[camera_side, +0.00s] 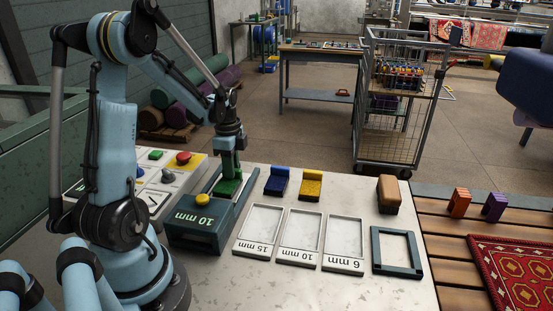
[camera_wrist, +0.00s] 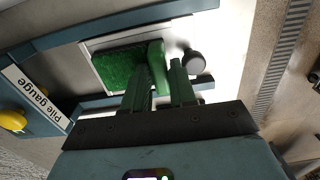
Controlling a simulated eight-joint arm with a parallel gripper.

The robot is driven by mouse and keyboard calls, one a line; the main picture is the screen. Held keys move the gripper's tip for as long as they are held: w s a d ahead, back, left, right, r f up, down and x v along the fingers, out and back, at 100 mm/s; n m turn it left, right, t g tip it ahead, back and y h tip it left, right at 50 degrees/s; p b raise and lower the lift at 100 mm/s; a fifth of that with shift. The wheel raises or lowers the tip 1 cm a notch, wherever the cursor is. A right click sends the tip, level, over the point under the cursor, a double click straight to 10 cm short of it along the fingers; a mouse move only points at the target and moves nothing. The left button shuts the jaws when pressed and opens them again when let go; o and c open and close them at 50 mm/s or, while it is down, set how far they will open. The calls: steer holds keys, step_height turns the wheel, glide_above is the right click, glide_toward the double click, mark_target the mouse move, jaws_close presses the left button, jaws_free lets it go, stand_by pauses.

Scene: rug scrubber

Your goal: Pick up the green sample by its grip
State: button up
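The green sample (camera_side: 228,187) lies in the tray of the dark teal gauge, which shows "10 mm" in the side view. In the wrist view it is a green pile pad (camera_wrist: 118,68) with an upright green grip (camera_wrist: 157,66) at its right end. My gripper (camera_wrist: 160,78) points at the sample, with one green finger on each side of the grip. The fingers look apart, and the grip stands between their tips. In the side view my gripper (camera_side: 230,165) is right above the sample and hides most of its grip.
The pile gauge (camera_side: 200,238) has a yellow button (camera_side: 203,201). To its right are a blue sample (camera_side: 277,182), a yellow sample (camera_side: 311,184), several labelled white trays (camera_side: 262,220), a brown block (camera_side: 388,195) and a teal frame (camera_side: 397,272). A button panel (camera_side: 160,185) is at left.

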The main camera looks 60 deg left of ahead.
jaws_close()
steer(key=shift+r, duration=0.1)
